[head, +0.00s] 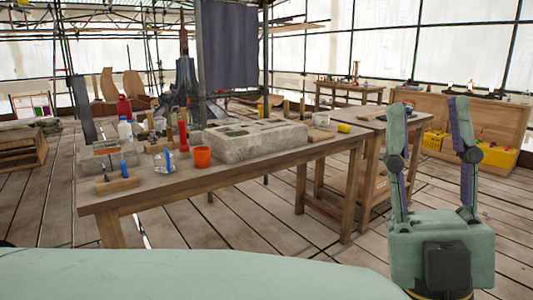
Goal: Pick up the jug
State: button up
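No thing is plainly a jug at this size. The likeliest is a red container (124,107) at the back left of the wooden workbench (240,174), behind a white bottle (125,130) that hides its lower part. I cannot tell if it has a handle. My gripper (429,108) is at the right of the head view, with its two fingers pointing up and wide apart. It is open and empty, and well to the right of the red container.
A large stone block (256,139) lies on the bench. An orange cup (202,157), a white and blue tin (164,161) and a wood-based tool (117,183) stand near its front edge. Yellow crates (497,157) stand at the right. Plank floor in front of the bench is clear.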

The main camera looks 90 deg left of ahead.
aim_at(162, 149)
jog(key=u, duration=3.05)
jog(key=i+z, duration=0.3)
jog(key=i, duration=0.25)
jog(key=i+j+z, duration=0.1)
jog(key=i+z, duration=0.25)
jog(key=i, duration=0.15)
